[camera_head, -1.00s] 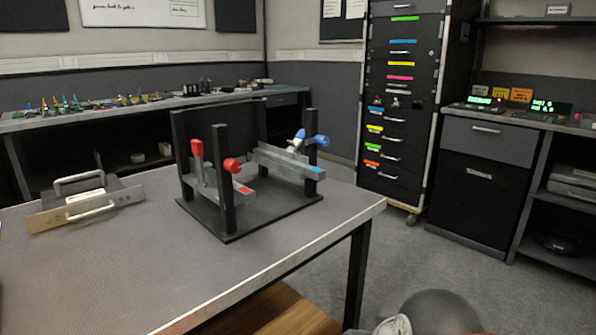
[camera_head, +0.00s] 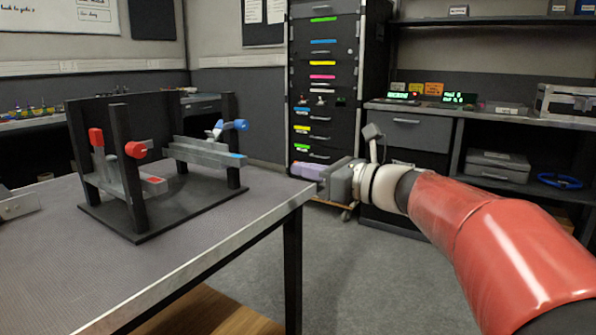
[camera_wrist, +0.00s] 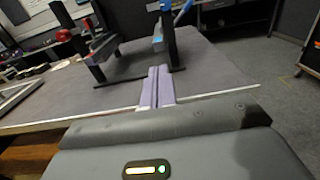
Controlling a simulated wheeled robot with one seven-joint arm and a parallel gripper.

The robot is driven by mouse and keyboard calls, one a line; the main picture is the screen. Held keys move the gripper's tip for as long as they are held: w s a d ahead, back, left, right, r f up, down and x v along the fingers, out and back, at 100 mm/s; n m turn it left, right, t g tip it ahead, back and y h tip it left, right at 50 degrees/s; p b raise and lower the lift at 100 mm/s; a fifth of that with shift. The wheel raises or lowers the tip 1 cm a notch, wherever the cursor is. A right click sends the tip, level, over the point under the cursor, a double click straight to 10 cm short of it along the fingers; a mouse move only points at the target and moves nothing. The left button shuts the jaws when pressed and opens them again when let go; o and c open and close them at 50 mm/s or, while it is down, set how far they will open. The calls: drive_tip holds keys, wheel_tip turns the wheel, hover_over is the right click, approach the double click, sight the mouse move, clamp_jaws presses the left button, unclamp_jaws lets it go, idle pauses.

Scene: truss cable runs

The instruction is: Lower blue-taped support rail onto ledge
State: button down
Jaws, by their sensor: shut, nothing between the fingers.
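The blue-taped support rail (camera_head: 205,153) is a grey bar with blue tape at its near end. It sits partway up the right side of the dark post frame (camera_head: 129,170), roughly level. A blue knob (camera_head: 240,125) is on the post above it. The ledge under the rail cannot be made out. My gripper (camera_head: 308,172) is shut and empty, out past the table's right edge in the head view, well apart from the rail. In the wrist view my closed fingers (camera_wrist: 158,85) point toward the frame, with the blue tape (camera_wrist: 158,39) beyond them.
A red-taped rail (camera_head: 135,184) with red knobs is on the frame's left side. The frame's base plate stands on the grey table (camera_head: 60,260); the tabletop in front is clear. A drawer cabinet (camera_head: 330,70) stands behind on the floor.

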sight(244, 158)
drive_tip(key=x, duration=1.2)
drive_tip(key=shift+w+a, duration=0.1)
drive_tip(key=shift+a, duration=0.05)
drive_tip(key=shift+p+x, duration=0.5)
drive_tip(key=shift+x, duration=0.65)
